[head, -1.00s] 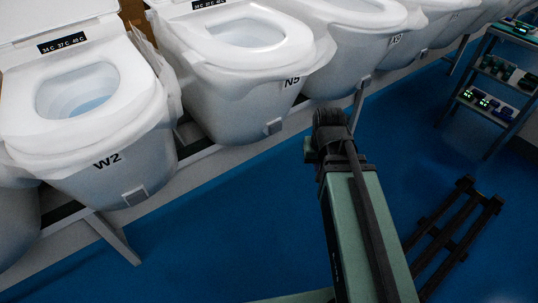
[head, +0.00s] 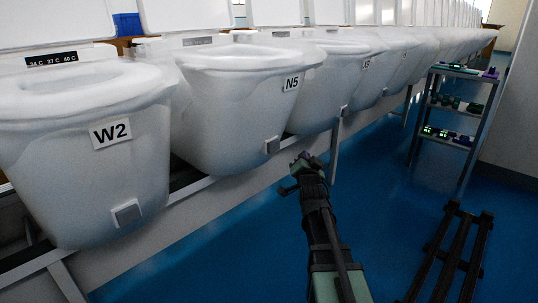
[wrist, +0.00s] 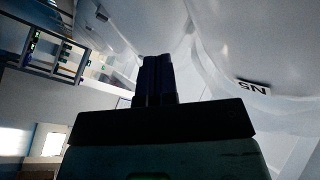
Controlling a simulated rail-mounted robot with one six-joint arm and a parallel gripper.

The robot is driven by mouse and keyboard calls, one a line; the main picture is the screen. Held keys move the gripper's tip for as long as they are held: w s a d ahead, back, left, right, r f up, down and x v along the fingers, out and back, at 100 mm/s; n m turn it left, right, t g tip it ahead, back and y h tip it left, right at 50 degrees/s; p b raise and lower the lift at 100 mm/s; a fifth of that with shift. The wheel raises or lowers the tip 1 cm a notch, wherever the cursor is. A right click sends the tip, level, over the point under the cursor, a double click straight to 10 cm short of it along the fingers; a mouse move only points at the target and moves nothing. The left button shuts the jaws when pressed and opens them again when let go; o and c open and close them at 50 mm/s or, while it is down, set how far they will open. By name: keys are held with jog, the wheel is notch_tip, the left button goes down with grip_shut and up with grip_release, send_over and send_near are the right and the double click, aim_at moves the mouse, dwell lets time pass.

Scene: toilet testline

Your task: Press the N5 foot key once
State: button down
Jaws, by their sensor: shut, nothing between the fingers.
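The N5 toilet (head: 225,115) is the second white bowl from the left in the head view, with an "N5" label (head: 291,82) on its front. Its foot key (head: 271,146) is a small grey square low on the bowl front. My gripper (head: 301,162) is shut and empty, just right of and slightly below that key in the picture. I cannot tell the gap between them. In the wrist view the shut dark fingers (wrist: 155,80) point up the picture, with the N5 label upside down at right. The key is not visible there.
The W2 toilet (head: 80,140) with its own grey key (head: 127,213) stands at left. More toilets run to the right, including another key (head: 344,110). A shelf cart (head: 455,105) and a dark rack (head: 455,255) stand at right. Blue floor (head: 390,190) lies open between.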

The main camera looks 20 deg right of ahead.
aim_at(274, 146)
jog(key=shift+w, duration=0.15)
jog(key=w+a, duration=0.3)
jog(key=w, duration=0.4)
jog(key=shift+w+a, duration=0.35)
jog(key=shift+w, duration=0.15)
dwell(1.8)
jog(key=shift+w+a, duration=0.2)
jog(key=shift+w, duration=0.05)
